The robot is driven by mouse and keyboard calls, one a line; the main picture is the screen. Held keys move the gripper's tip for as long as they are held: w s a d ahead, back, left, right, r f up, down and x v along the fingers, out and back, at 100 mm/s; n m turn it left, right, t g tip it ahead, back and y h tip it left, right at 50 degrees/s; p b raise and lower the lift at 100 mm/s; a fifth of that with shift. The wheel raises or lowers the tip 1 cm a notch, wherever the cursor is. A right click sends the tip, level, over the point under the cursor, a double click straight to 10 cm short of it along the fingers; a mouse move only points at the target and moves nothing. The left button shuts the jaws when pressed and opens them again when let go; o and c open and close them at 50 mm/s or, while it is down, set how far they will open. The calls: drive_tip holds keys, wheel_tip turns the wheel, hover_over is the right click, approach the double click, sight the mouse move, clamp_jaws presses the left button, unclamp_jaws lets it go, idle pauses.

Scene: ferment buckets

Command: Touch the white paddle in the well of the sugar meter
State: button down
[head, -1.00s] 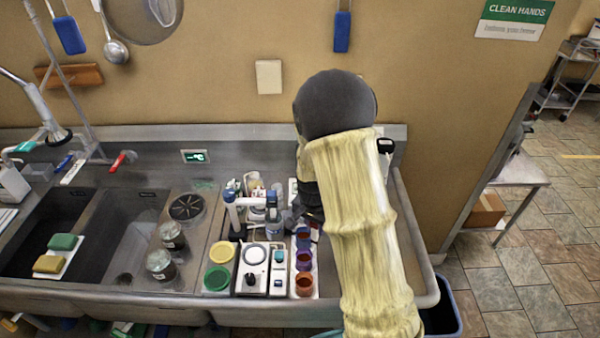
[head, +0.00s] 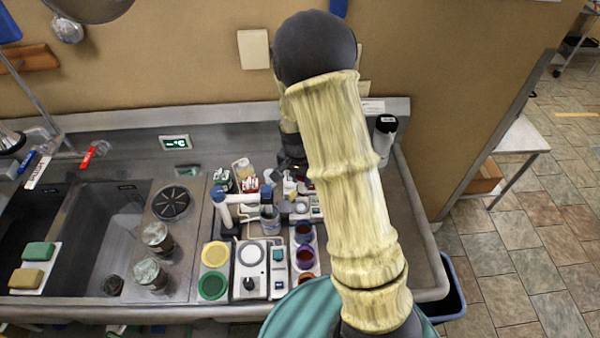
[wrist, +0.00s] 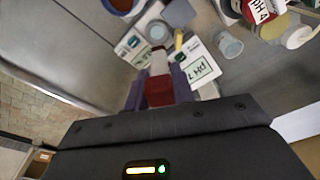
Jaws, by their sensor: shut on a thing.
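My gripper (wrist: 158,82) is shut in the wrist view on a small piece with a red block (wrist: 158,93) and a pale grey-white end (wrist: 158,62) pointing away from me. Beyond its tip lies a white device (wrist: 133,42) with a dark green display and a round grey part beside it. I cannot tell whether this is the sugar meter, or whether the held tip touches it. No separate white paddle can be made out. In the head view my arm covers most of the gripper.
In the head view, a white ring-topped device (head: 250,268), yellow (head: 215,254) and green (head: 212,286) discs and dark red cups (head: 304,232) crowd the counter. Sinks lie left.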

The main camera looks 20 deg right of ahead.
sight(302, 195)
drive_tip(key=shift+f+b, duration=2.15)
drive_tip(key=shift+f, duration=0.75)
drive_tip(key=shift+s+f+b, duration=0.1)
drive_tip(key=shift+f+b, duration=0.25)
drive_tip(key=shift+f, duration=0.15)
drive_tip(key=shift+r+p, duration=2.35)
drive_tip(key=shift+r, duration=0.7)
